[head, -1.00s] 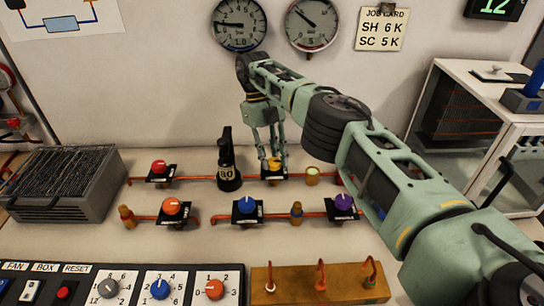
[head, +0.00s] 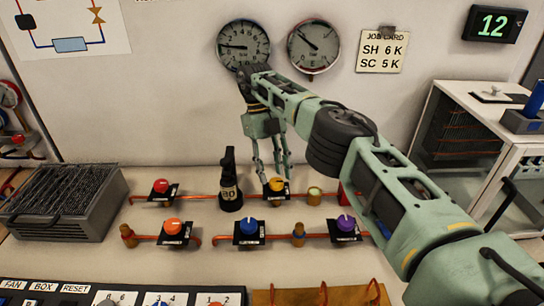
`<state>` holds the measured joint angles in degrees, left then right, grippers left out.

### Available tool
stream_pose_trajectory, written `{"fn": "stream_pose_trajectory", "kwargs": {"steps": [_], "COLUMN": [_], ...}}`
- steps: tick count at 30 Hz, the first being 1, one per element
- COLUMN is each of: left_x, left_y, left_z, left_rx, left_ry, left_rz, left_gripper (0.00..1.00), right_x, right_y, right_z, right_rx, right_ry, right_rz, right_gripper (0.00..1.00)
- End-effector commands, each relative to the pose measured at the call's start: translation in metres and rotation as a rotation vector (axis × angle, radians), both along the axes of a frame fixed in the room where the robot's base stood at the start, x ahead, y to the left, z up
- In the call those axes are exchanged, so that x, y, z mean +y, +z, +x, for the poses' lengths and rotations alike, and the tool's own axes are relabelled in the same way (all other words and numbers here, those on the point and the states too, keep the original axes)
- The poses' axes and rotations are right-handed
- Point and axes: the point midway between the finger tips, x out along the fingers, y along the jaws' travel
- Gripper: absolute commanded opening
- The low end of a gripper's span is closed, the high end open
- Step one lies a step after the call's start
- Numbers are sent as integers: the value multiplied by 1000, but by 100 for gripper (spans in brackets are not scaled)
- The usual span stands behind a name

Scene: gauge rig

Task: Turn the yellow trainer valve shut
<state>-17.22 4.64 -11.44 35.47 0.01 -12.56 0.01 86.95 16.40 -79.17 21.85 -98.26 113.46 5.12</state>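The yellow trainer valve (head: 276,184) has a small round knob over a black label plate, on the back copper pipe of the bench. My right gripper (head: 274,176) points down at it from above, its fingers spread apart on either side of the knob's top. I cannot tell whether the fingers touch the knob. The label and the knob's pointer are too small to read. My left gripper is not in view.
A black upright bottle-like item (head: 229,182) stands just left of the yellow valve. Red (head: 161,187), orange (head: 173,227), blue (head: 249,227) and purple (head: 346,223) valves sit around it. Two gauges (head: 243,45) hang on the wall behind. A finned block (head: 63,200) stands left.

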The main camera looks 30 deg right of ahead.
Motion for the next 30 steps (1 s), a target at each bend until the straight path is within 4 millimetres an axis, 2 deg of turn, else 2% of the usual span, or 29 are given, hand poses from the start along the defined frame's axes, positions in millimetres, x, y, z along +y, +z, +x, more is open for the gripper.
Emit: {"fn": "stream_pose_trajectory", "kwargs": {"steps": [1, 3, 10, 21, 30], "left_x": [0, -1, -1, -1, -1], "left_y": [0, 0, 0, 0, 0], "left_z": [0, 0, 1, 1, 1], "left_rx": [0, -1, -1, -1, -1], "left_ry": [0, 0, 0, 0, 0], "left_rz": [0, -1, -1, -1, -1], "left_gripper": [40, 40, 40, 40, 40], "right_x": [0, 0, 0, 1, 1], "right_y": [14, 27, 48, 68, 71], "right_z": [1, 0, 0, 0, 0], "right_rx": [-4, -2, -1, 1, 0], "right_ry": [-1, 0, 1, 1, 1], "right_rz": [-1, -3, -4, -2, 0], "right_gripper": [38, 38, 38, 38, 38]}}
